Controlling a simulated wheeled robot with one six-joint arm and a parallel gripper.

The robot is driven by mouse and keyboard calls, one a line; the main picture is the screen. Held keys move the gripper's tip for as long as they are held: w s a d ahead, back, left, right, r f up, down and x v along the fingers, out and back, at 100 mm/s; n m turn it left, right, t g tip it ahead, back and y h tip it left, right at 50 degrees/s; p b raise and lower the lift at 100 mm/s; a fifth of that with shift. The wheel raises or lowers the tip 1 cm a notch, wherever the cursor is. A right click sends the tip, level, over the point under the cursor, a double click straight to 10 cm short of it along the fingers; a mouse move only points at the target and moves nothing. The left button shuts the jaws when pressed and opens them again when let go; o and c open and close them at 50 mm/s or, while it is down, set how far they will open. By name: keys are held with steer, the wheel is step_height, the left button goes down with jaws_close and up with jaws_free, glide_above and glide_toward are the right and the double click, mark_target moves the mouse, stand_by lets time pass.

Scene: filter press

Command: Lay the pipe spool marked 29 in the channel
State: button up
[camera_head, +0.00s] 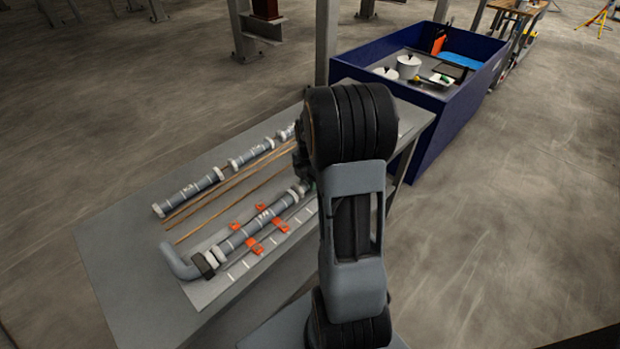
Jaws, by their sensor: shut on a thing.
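My gripper (303,177) is mostly hidden behind my own arm, at the right end of the front pipe row on the table. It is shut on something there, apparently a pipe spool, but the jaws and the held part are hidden. A grey pipe spool (247,231) with pale end rings lies in the front row between orange clips (253,245), along the channel strip (208,291). Its mark is too small to read. In the back row lie a marked grey spool (187,192) and another spool (251,155). I cannot tell which spool is 29.
A grey elbow (179,262) and dark fitting (206,264) end the front row at the left. Thin brown rods (215,206) lie between the rows. The table's left corner (120,250) is bare. A blue bin (437,121) with pots and tools stands behind right.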

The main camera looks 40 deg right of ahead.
steer(key=shift+f, duration=0.1)
steer(key=o, duration=1)
step_height(320, 180, up, 14)
steer(key=shift+f+p, duration=0.1)
steer(key=shift+p, duration=0.35)
stand_by(0.4)
